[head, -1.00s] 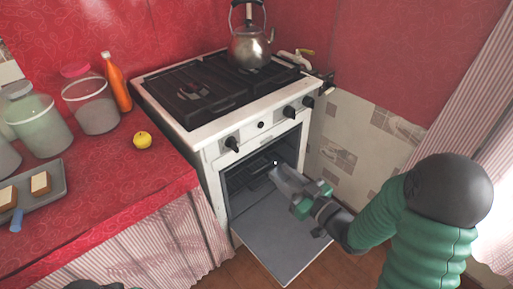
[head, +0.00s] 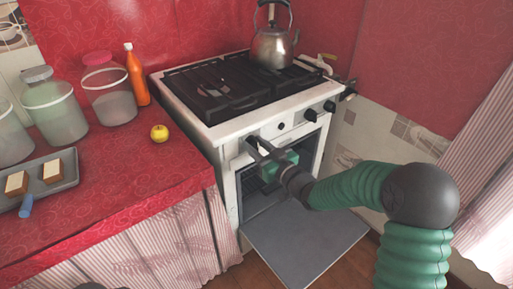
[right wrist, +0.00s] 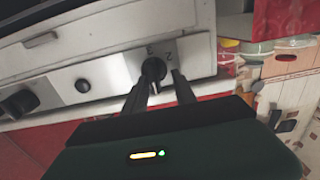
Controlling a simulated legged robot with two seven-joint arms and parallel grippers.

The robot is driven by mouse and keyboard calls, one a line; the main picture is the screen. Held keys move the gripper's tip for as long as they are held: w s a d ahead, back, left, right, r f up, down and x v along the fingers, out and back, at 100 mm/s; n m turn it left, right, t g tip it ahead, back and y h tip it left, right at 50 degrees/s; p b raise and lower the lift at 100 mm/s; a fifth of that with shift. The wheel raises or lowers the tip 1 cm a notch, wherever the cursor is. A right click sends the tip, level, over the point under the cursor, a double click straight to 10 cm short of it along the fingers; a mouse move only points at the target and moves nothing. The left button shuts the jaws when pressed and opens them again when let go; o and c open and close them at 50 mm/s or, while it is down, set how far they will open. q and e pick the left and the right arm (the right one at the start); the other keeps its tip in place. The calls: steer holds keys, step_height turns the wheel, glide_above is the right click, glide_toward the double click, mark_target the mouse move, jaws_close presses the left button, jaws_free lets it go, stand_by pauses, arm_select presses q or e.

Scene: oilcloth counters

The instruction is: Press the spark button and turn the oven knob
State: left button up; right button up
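The white stove (head: 228,180) has a front panel with black knobs and a small round black button (head: 281,126), which also shows in the right wrist view (right wrist: 83,86). The knob at the panel's left end is mostly hidden by my right gripper (head: 256,147) in the head view. In the right wrist view this knob (right wrist: 153,69) shows between the two fingertips of my right gripper (right wrist: 157,88). The fingers are apart, with a gap on the right side of the knob. My left gripper is not in view.
The oven door (head: 305,240) hangs open below my right arm. A kettle (head: 272,48) stands on the hob (head: 225,88). The red counter (head: 125,190) at left holds jars, an orange bottle (head: 137,75), a yellow fruit (head: 159,133) and a tray (head: 65,180).

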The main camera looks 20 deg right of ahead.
steer(key=shift+d, duration=0.5)
steer(key=shift+c, duration=1.3)
steer(key=shift+d, duration=0.1)
jaws_close()
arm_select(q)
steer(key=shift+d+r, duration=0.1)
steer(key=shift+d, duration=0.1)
arm_select(e)
steer(key=shift+a, duration=0.2)
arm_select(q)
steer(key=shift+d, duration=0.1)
